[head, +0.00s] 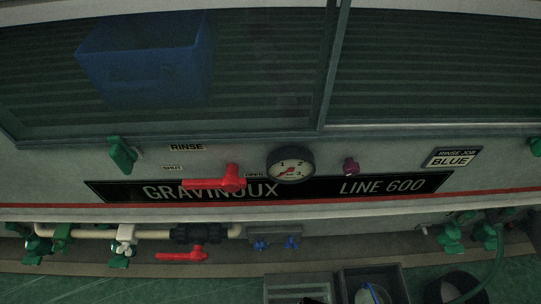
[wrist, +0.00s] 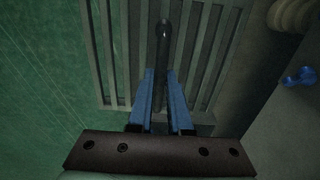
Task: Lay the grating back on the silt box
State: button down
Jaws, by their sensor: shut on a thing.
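The grating (wrist: 208,60) is a grey frame of parallel slats and fills the upper middle of the wrist view. A dark bar with a rounded end (wrist: 163,38) stands over its middle like a handle. My gripper (wrist: 160,74), with blue fingers, is shut on this dark bar. Dark gaps show between the slats, and I cannot tell what lies under them. The silt box is not clearly made out; a grey open-topped box (head: 298,281) at the bottom edge of the head view may be it. My gripper does not show in the head view.
Green floor (wrist: 45,80) lies left of the grating. A grey wall with a blue tap (wrist: 299,77) is close on the right. In the head view, a dark crate (head: 399,283) and a black bucket (head: 437,290) stand below the machine's pipes and red-handled valves.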

jog(key=shift+s+a+p, duration=0.25)
jog(key=shift+s+p, duration=0.15)
jog(key=shift+s, duration=0.4)
jog(key=shift+s+a+p, duration=0.2)
jog(key=shift+s+p, duration=0.15)
jog(key=shift+s, duration=0.45)
jog(key=shift+s+a+p, duration=0.25)
jog(key=shift+s+p, duration=0.15)
jog(key=shift+s, duration=0.4)
jog(key=shift+w, duration=0.1)
